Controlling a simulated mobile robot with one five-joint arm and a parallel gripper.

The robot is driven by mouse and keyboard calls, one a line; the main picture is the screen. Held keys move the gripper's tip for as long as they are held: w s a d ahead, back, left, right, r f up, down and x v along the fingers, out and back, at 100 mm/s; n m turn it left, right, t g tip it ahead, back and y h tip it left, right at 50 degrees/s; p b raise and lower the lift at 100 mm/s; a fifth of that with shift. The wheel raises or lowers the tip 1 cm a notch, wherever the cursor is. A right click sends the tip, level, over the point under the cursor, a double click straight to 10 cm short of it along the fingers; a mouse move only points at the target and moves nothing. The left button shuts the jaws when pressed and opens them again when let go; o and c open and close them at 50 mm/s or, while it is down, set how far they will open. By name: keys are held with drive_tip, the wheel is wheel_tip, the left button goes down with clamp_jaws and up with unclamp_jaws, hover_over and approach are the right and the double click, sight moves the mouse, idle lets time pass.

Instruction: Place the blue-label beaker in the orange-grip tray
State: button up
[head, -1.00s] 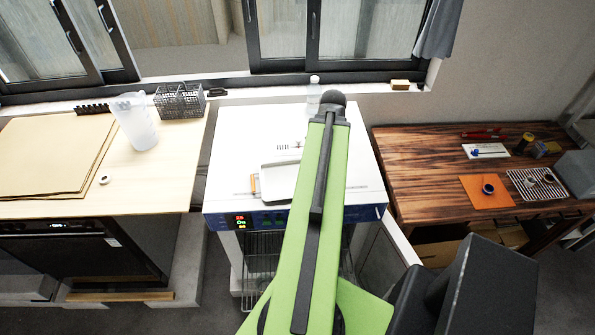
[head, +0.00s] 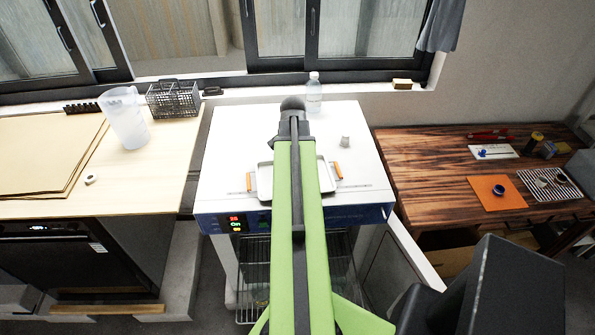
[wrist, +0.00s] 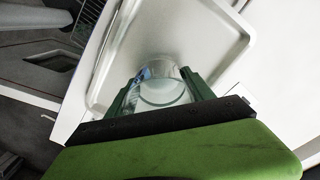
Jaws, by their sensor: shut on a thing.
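The tray (head: 264,186) is pale metal with orange grips at its left and right ends. It lies on the white top of the oven, its middle covered by my arm in the head view. The tray (wrist: 203,35) fills much of the wrist view. My gripper (wrist: 160,84) is shut on a clear glass beaker (wrist: 162,94) with a bit of blue label at its left side. The beaker shows against the tray surface; I cannot tell whether it touches it. My arm hides gripper and beaker in the head view.
A clear bottle (head: 314,94) stands behind the oven top, and a small grey object (head: 345,141) sits on its right part. A plastic jug (head: 125,118) and wire basket (head: 173,100) are on the left counter. A wooden table (head: 420,165) with small items is at right.

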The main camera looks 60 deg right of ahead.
drive_tip(key=shift+f, duration=0.45)
drive_tip(key=o, duration=1.4)
wheel_tip(320, 180, up, 12)
drive_tip(key=p, duration=1.2)
